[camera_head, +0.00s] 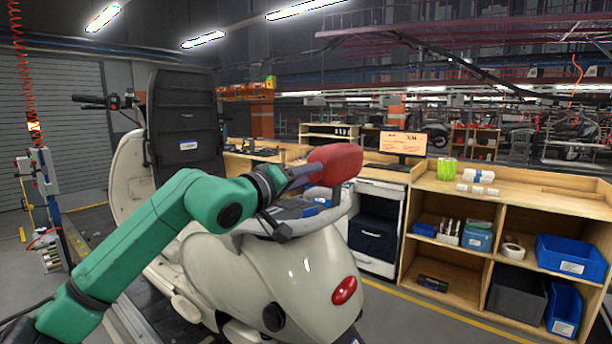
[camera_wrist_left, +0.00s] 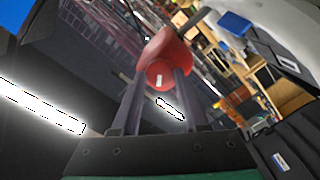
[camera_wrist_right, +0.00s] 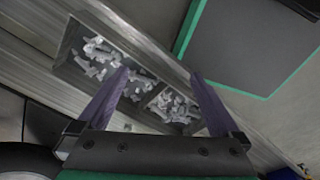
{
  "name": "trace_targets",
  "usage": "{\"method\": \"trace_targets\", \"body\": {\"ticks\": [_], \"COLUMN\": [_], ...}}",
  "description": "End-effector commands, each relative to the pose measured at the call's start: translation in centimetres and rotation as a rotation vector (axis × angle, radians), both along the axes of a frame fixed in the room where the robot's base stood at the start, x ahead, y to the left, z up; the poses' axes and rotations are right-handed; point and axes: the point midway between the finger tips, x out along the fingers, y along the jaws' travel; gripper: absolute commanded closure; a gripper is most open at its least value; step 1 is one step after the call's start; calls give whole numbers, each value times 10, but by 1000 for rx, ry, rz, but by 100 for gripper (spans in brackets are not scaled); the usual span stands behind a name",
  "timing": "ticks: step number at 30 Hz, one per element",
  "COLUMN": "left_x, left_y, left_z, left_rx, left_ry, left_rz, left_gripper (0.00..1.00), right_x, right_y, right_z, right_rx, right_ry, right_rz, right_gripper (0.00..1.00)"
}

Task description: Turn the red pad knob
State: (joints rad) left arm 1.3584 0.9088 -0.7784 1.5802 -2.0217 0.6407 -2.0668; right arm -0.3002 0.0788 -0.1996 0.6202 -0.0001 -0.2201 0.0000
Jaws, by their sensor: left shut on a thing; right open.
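The red pad (camera_head: 335,163) is a rounded red piece at the rear top of the cream scooter (camera_head: 290,262). My left gripper (camera_head: 306,173) reaches it from the left, over the scooter. In the left wrist view, the red pad (camera_wrist_left: 170,48) has a round red knob (camera_wrist_left: 158,74) with a small white mark facing the camera. The fingers of my left gripper (camera_wrist_left: 159,82) are closed on this knob, one on each side. My right gripper (camera_wrist_right: 160,77) shows only in the right wrist view, open and empty, above metal trays of small silvery parts (camera_wrist_right: 110,60).
Behind the scooter stands a wooden shelf unit (camera_head: 470,180) with blue bins and small goods. A monitor (camera_head: 403,143) stands on the bench. A black upright panel (camera_head: 183,120) rises at the scooter's front. Open floor lies at lower right.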

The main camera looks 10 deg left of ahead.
Motion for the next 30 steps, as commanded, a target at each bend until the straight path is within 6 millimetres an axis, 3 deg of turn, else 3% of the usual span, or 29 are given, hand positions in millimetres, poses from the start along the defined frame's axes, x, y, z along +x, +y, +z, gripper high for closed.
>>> {"method": "trace_targets", "body": {"ticks": [15, 30], "left_x": [0, 0], "left_y": [0, 0], "left_z": [-1, -1], "left_rx": [417, 581], "left_ry": [-169, -237], "left_rz": [-1, -1], "left_gripper": [100, 100], "right_x": [0, 0], "right_y": [-1, -1], "right_z": [9, 13], "right_rx": [-2, -2], "right_ry": [0, 0], "right_rz": [1, 1], "right_gripper": [0, 0]}}
